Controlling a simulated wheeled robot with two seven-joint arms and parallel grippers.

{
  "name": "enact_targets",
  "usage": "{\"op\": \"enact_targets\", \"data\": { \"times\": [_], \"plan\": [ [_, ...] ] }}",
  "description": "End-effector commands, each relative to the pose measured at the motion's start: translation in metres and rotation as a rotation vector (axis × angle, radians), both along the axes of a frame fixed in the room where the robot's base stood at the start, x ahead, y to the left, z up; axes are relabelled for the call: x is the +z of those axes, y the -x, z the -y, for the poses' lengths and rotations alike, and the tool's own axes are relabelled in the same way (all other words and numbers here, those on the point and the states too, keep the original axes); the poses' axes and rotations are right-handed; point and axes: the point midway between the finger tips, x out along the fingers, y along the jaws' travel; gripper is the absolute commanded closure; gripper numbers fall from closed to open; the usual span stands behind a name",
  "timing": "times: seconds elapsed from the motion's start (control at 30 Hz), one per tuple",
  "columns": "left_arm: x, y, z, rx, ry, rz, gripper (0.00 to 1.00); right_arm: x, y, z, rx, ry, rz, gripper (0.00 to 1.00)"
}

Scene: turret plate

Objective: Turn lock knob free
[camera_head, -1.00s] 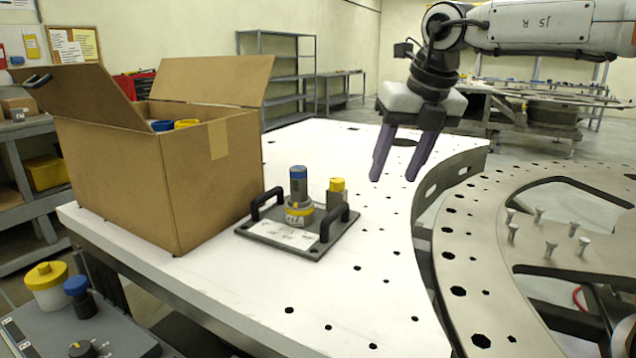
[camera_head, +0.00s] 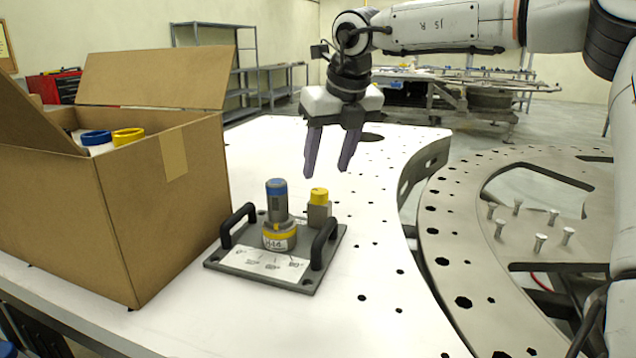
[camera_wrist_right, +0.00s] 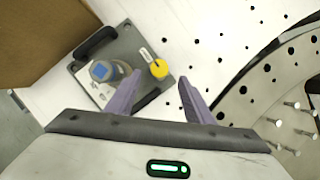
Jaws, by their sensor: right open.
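The turret plate (camera_head: 222,258) is a grey base with two black handles, lying on the white table. On it stands a grey cylinder with a blue top (camera_head: 277,200) and a yellow ring (camera_head: 279,236) at its foot. A smaller yellow-capped knob (camera_head: 319,196) sits on a grey block beside it; in the right wrist view the yellow knob (camera_wrist_right: 159,68) is ahead of the fingers. My right gripper (camera_head: 327,172) is open and empty, above and behind the plate, apart from the knob. Its purple fingers (camera_wrist_right: 158,98) point down. My left gripper is not in view.
An open cardboard box (camera_head: 150,215) with blue and yellow items stands left of the plate. A grey curved perforated plate (camera_head: 470,240) with several upright bolts is at the right. The white table (camera_head: 375,300) is clear in front and behind.

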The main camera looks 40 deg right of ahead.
Motion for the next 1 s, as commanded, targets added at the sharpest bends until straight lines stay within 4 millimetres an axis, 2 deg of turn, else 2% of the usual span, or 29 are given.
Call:
{"op": "enact_targets", "data": {
  "times": [0.1,0.3,0.5,0.73,0.9,1.0],
  "plan": [
    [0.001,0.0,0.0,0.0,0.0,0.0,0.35,-0.023,-0.008,0.003,0.0,-0.002,-0.004,0.52],
    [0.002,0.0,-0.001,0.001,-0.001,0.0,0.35,-0.049,-0.019,0.006,0.0,-0.002,-0.003,0.52],
    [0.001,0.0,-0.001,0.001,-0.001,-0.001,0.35,-0.058,-0.023,0.007,0.0,-0.001,0.0,0.52],
    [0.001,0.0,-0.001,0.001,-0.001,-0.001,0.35,-0.058,-0.023,0.007,0.0,-0.001,0.0,0.52],
    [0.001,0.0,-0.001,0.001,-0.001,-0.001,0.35,-0.058,-0.023,0.007,0.0,-0.001,0.0,0.81],
    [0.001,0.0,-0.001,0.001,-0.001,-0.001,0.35,-0.058,-0.023,0.007,0.0,-0.001,0.0,0.93]
  ]
}}
